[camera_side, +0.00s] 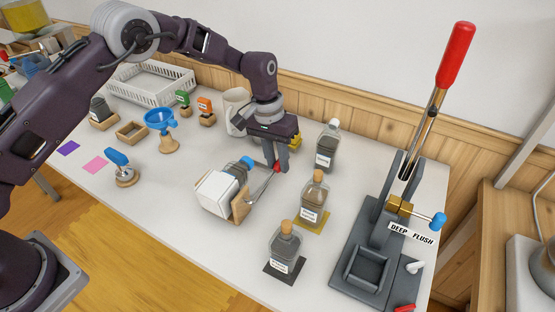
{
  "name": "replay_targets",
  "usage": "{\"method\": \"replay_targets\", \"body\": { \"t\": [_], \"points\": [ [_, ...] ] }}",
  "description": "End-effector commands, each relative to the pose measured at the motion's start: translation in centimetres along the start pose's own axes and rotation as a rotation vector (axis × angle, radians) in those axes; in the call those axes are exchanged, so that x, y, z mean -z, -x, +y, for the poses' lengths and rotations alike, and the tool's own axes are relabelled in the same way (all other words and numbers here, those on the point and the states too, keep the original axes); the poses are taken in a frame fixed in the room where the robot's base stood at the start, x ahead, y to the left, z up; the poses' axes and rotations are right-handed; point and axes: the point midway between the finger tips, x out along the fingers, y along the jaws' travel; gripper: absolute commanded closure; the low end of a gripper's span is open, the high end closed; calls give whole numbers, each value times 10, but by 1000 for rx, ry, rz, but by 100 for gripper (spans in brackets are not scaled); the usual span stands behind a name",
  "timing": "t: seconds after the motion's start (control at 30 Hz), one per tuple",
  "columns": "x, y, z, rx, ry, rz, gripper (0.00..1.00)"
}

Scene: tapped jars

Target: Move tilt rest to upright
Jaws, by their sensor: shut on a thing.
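The tilt rest (240,209) stands on the table left of centre, with wooden side plates and a thin metal lever rising to the right. A white block-like part (217,194) sits at its front. Behind that, a small jar with a blue cap (247,162) leans in the rest, partly hidden. My gripper (277,166) points down beside the rest and is shut on the red tip of the lever. The fingers hide part of the tip.
Corked bottles stand close to the right on a yellow mat (312,224) and a dark mat (285,271); another bottle (327,147) is behind. A grey press (375,265) with a tall red-handled lever stands far right. A blue funnel (160,119) stands left.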

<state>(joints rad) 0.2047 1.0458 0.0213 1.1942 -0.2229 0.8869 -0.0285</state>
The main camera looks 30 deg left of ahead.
Motion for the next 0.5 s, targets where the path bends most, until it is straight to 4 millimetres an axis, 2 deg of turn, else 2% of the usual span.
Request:
{"method": "replay_targets", "body": {
  "t": [0.5],
  "points": [
    [-6,17,3,3,-22,134,100]
  ]
}}
